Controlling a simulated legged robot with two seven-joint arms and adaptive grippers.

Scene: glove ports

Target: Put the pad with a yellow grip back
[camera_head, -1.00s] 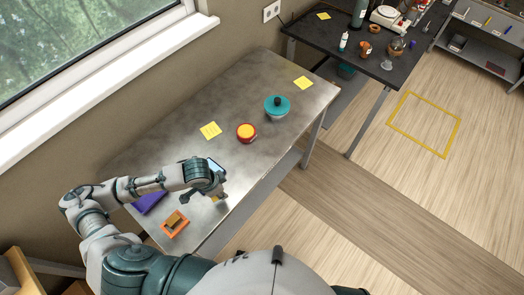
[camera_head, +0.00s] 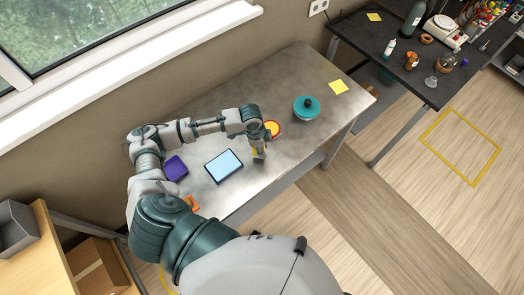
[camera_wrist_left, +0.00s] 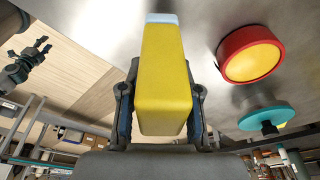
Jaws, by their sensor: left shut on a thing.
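My left gripper (camera_head: 259,153) is shut on the yellow grip of the pad. In the left wrist view the yellow grip (camera_wrist_left: 163,85) fills the space between the fingers, and a strip of the pale blue pad (camera_wrist_left: 162,18) shows at its far end. In the head view the gripper is over the metal table, just in front of a red and yellow round thing (camera_head: 272,129); the pad is mostly hidden there. My right gripper (camera_wrist_left: 38,50) shows small at the left of the left wrist view, and its jaws are unclear.
A light blue screen-like tablet (camera_head: 224,165) lies on the metal table (camera_head: 222,100). A purple thing (camera_head: 175,168) and a partly hidden orange thing (camera_head: 191,203) are at the left. A teal-lidded pot (camera_head: 306,109) and a yellow note (camera_head: 338,87) are farther right.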

